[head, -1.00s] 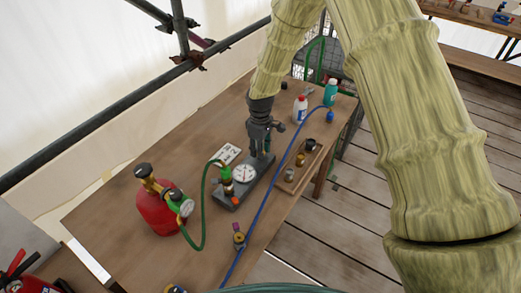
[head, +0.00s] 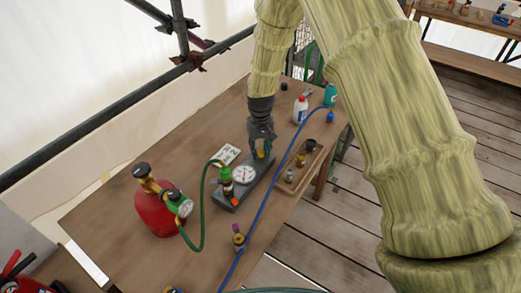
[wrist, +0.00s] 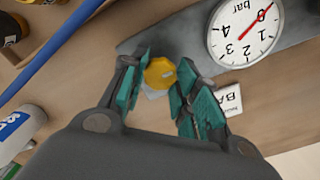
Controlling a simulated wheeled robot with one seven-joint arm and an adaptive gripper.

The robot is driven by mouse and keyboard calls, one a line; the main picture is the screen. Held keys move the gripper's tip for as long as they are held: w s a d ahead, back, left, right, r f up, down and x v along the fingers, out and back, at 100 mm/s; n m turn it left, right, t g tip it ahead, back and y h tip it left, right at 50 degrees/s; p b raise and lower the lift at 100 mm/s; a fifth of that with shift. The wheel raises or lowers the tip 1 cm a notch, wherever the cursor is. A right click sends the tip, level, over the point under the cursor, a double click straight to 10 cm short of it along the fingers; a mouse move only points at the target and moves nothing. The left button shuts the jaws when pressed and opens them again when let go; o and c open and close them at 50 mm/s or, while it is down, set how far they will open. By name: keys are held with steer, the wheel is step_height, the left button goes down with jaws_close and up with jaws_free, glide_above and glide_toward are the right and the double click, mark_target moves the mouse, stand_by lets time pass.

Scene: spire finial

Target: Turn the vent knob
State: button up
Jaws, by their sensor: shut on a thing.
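The yellow vent knob (wrist: 160,72) sits at the end of the grey gauge block, between my fingers in the wrist view. In the head view only a bit of it (head: 262,154) shows below my gripper (head: 262,146). In the wrist view my gripper (wrist: 157,76) has its teal-padded fingers on both sides of the knob, shut on it. A round white gauge (head: 244,174) marked in bar stands on the same grey block (head: 228,198). In the wrist view its red needle points near the 0 mark (wrist: 243,30).
A green hose runs from the block to a red tank (head: 155,212) at left. A blue hose (head: 268,180) crosses the table. A wooden tray (head: 291,181) of small fittings, a white bottle (head: 300,110) and a label card (head: 227,154) are nearby.

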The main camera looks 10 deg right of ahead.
mark_target(260, 152)
steer(key=shift+m, duration=0.3)
stand_by(0.4)
steer(key=o, duration=1)
steer(key=shift+r, duration=0.1)
step_height(260, 152, up, 12)
steer(key=shift+f, duration=0.1)
